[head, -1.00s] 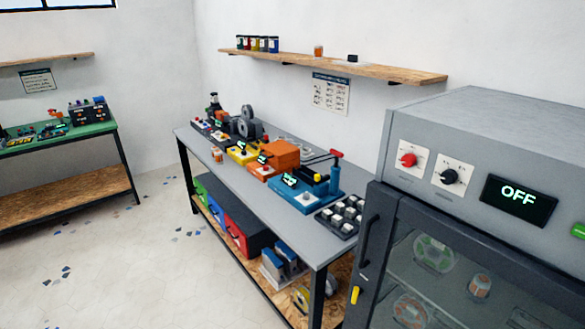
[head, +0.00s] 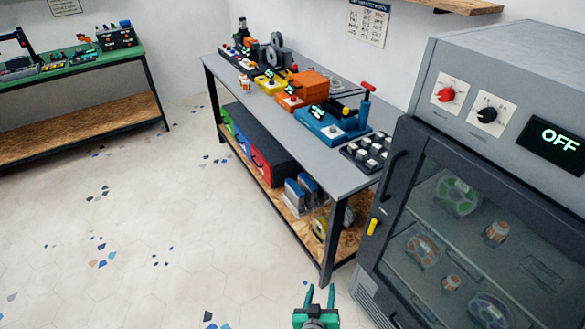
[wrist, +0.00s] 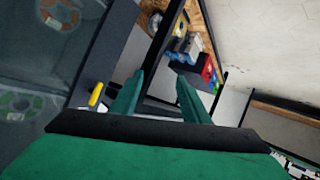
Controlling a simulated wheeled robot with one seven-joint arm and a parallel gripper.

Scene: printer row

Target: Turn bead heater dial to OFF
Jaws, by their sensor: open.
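My gripper (head: 319,294) is at the bottom of the head view, over the floor in front of the bench, open and empty. In the wrist view its two green fingers (wrist: 160,88) stand apart with nothing between them. On the grey bench stands a row of small machines with displays and pale dials: a blue one (head: 326,125), an orange one (head: 288,102) and a yellow one (head: 268,84). I cannot tell which dial is the bead heater's.
The bench (head: 232,88) runs away toward the back wall. The cabinet's glass door (head: 470,210) shows spools inside and has a yellow tab (head: 372,227) near its edge. A green-topped table (head: 90,62) stands at far left. The tiled floor (head: 130,235) between is clear.

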